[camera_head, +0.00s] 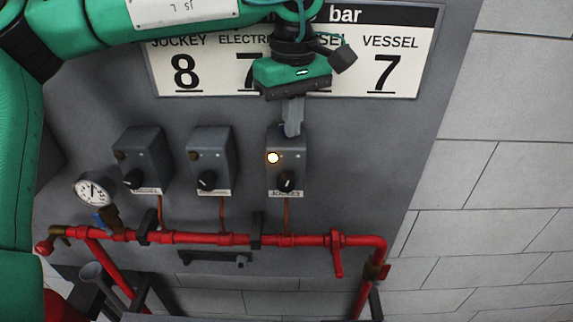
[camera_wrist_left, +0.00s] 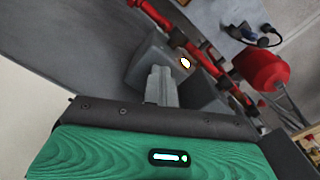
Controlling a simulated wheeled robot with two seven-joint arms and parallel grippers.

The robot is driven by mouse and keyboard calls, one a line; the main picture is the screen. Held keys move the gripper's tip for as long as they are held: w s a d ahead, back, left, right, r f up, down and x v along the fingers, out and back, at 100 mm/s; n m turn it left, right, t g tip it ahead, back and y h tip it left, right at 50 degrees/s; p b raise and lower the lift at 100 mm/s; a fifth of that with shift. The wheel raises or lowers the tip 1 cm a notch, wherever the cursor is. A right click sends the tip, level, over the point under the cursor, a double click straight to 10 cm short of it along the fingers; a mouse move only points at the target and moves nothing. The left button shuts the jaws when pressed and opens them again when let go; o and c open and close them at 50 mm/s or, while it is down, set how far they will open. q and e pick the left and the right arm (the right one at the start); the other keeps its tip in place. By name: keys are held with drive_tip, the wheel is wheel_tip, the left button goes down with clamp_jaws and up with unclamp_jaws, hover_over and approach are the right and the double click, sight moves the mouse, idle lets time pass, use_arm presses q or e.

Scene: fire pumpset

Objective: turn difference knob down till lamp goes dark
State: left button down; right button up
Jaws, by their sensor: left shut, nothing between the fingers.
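Three grey switch boxes hang in a row on the dark panel. The right one, labelled JOCKEY (camera_head: 287,160), has a lit lamp (camera_head: 273,157) at its upper left and a black knob (camera_head: 286,182) below. The lit lamp also shows in the left wrist view (camera_wrist_left: 185,63). My left gripper (camera_head: 292,133) is shut and empty, its fingertips at the top of the JOCKEY box, above the lamp and knob. Whether they touch the box I cannot tell. The knob is not clearly visible in the wrist view. My right gripper is not in view.
The middle box (camera_head: 211,162) and left box (camera_head: 141,160) have unlit lamps. A pressure gauge (camera_head: 94,189) is at the left. A red pipe (camera_head: 200,238) runs below the boxes. A white sign (camera_head: 400,70) with numbers is behind my arm.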

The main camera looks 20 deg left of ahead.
use_arm(q)
drive_tip(key=shift+w, duration=0.15)
drive_tip(key=shift+d+f+b, duration=0.1)
drive_tip(key=shift+d+b, duration=0.1)
drive_tip(key=shift+b, duration=0.3)
wheel_tip(320, 180, up, 6)
drive_tip(key=p, duration=0.3)
drive_tip(key=shift+s, duration=0.2)
idle(0.5)
drive_tip(key=f+m+b, duration=0.2)
drive_tip(key=a+f+m+b, duration=0.1)
drive_tip(key=f+m+b, duration=0.1)
drive_tip(key=b, duration=0.1)
drive_tip(key=f+m+b, duration=0.2)
drive_tip(key=b, duration=0.1)
drive_tip(key=shift+s+a, duration=0.3)
drive_tip(key=shift+s, duration=0.1)
